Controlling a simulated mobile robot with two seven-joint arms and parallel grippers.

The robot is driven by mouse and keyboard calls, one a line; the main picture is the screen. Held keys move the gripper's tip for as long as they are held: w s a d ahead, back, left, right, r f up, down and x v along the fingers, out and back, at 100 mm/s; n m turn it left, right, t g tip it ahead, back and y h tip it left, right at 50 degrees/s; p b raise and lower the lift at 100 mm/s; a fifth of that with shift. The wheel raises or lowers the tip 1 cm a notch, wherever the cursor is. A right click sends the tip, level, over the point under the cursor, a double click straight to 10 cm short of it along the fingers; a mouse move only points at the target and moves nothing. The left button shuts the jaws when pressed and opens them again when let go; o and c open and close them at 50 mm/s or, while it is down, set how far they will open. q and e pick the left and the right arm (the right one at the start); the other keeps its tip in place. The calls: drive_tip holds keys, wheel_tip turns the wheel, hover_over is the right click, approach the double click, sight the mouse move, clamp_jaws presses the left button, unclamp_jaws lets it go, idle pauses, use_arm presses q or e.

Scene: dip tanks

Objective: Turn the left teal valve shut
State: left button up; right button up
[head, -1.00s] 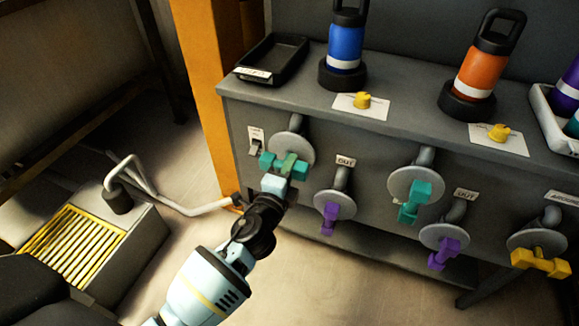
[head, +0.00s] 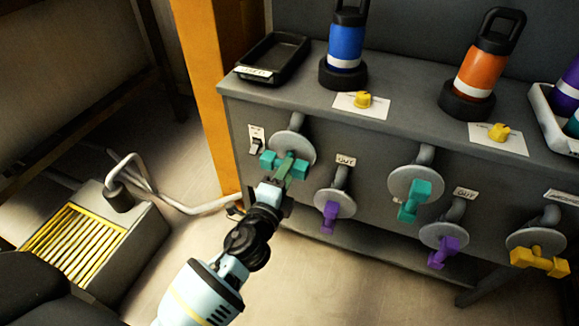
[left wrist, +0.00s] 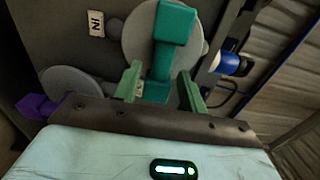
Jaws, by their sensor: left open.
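The left teal valve (head: 269,160) sits on a round grey flange (head: 297,144) at the left of the bench front. Its handle lies roughly level across the flange in the head view. In the left wrist view the teal handle (left wrist: 174,24) runs between my two green fingers. My left gripper (head: 286,166) is open, with its fingers at the handle; I cannot tell whether they touch it. Part of the handle's middle is hidden behind the fingers. A second teal valve (head: 414,200) is further right, its handle more upright. My right gripper is not in view.
A purple valve (head: 329,216) is just right of my gripper, and another purple valve (head: 443,252) and a yellow valve (head: 540,262) lie further right. Bottles stand on the bench top (head: 405,92).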

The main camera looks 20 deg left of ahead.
use_arm(q)
drive_tip(key=s, duration=0.5)
drive_tip(key=shift+a, duration=0.1)
drive_tip(key=shift+w, duration=0.1)
